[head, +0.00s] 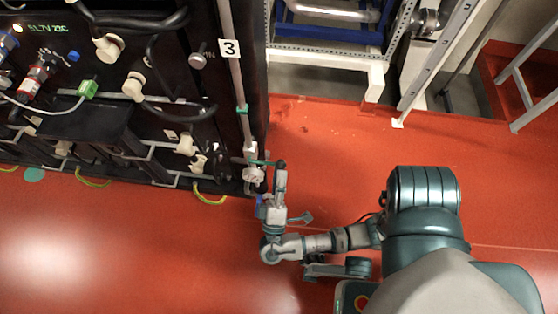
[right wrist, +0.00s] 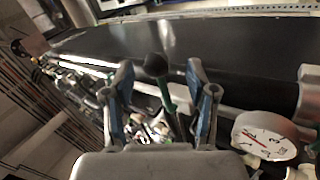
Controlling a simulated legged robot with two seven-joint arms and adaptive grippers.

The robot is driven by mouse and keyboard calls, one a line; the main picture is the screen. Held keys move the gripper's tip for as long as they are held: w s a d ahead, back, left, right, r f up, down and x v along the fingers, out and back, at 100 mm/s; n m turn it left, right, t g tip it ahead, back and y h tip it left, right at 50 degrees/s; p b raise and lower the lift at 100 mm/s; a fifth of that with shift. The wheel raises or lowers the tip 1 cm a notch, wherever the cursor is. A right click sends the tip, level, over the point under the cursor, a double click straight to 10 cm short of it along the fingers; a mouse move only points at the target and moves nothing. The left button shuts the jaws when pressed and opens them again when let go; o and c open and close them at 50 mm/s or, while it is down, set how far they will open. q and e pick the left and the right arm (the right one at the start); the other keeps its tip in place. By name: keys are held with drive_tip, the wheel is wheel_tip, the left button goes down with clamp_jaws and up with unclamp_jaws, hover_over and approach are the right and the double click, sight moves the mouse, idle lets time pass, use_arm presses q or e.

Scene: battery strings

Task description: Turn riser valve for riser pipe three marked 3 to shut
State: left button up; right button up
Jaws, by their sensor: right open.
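The riser pipe (head: 236,75) carries a white label marked 3 (head: 229,48) and runs down the right edge of the dark rack. The riser valve (head: 254,174) sits near its lower end. Its green lever (head: 263,162) points right, out from the pipe, and ends in a black ball knob (head: 281,164). My right gripper (head: 280,182) is at the knob end. In the right wrist view my right gripper (right wrist: 160,75) is open, with the knob (right wrist: 155,65) and green lever (right wrist: 167,97) between its fingers; contact cannot be told. My left gripper is not in view.
A round gauge (right wrist: 265,137) stands right of the fingers in the right wrist view. The dark battery rack (head: 110,130) with cables and connectors fills the upper left. Red floor (head: 330,150) is clear right of the valve. A metal frame (head: 325,52) stands at the top.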

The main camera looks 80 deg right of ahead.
drive_tip(key=v, duration=1)
drive_tip(key=shift+a, duration=0.35)
drive_tip(key=shift+w+f, duration=0.1)
drive_tip(key=shift+f, duration=0.05)
